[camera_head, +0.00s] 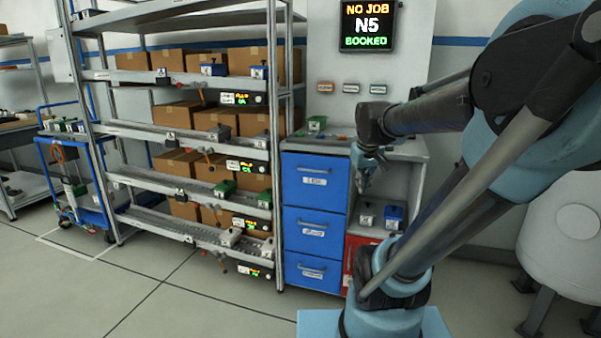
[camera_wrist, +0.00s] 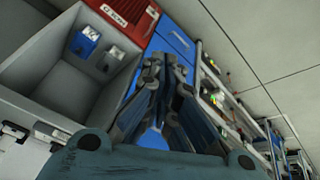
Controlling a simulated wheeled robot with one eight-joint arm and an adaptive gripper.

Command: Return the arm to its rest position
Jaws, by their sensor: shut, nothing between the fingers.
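The fingers look apart from the drawers, though the exact gap is hard to tell.
A shelf rack (camera_head: 190,136) with cardboard boxes stands left, a blue cart (camera_head: 76,185) beyond. Front floor is clear.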

